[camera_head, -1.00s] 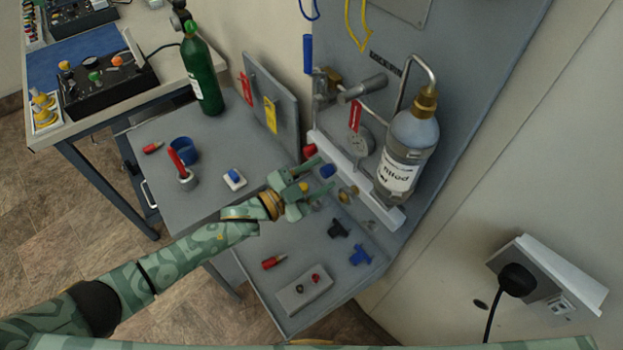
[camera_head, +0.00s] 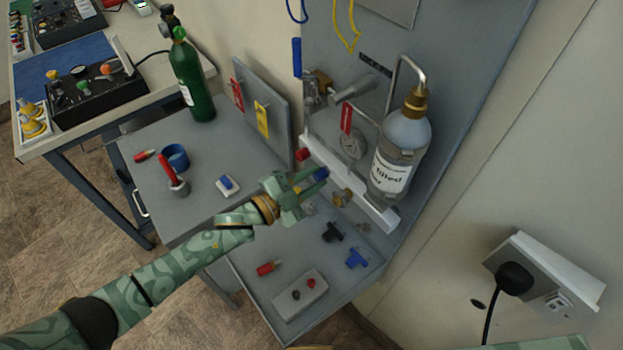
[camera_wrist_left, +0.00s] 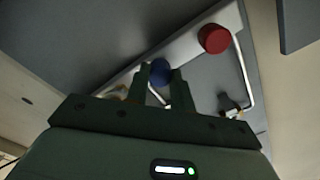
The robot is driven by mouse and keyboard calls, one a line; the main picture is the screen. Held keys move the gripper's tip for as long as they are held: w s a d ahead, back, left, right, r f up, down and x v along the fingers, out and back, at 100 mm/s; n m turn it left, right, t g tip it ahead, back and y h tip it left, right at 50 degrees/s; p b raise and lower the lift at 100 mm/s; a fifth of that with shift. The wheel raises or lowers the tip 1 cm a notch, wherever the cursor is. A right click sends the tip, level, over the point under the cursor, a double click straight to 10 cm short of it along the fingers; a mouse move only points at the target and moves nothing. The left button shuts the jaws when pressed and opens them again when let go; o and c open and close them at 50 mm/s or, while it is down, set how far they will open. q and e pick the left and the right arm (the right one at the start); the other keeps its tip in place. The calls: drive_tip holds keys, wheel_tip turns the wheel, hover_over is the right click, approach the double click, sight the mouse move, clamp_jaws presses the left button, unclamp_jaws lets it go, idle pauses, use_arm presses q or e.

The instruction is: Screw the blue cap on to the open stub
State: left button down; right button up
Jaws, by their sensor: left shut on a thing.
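My left gripper (camera_head: 314,180) is shut on the blue cap (camera_head: 321,173) in front of the white rail on the grey panel. In the left wrist view the blue cap (camera_wrist_left: 159,72) shows between the two fingertips. Whether it touches a stub behind it is hidden. A brass fitting (camera_head: 342,197) sticks out of the rail to the right of the gripper; I cannot tell whether it is the open stub. A red cap (camera_head: 302,154) sits on the rail to the left, apart from the fingers, and also shows in the left wrist view (camera_wrist_left: 213,39). My right gripper is out of view.
The labelled bottle (camera_head: 393,165) hangs close above the rail. A gauge (camera_head: 352,143) and pipes are beside it. On the lower shelf lie a black knob (camera_head: 332,232), a blue knob (camera_head: 357,258) and a grey block (camera_head: 300,297). A green cylinder (camera_head: 191,75) stands at the back left.

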use_arm(q)
drive_tip(key=shift+m, duration=0.3)
drive_tip(key=m+b, duration=0.1)
drive_tip(key=m, duration=0.1)
drive_tip(key=shift+f+m, duration=0.15)
drive_tip(key=shift+m, duration=0.55)
drive_tip(key=shift+m+b, duration=0.45)
drive_tip(key=shift+m, duration=1.15)
drive_tip(key=m+b, duration=0.1)
drive_tip(key=m, duration=0.2)
drive_tip(key=shift+m, duration=0.3)
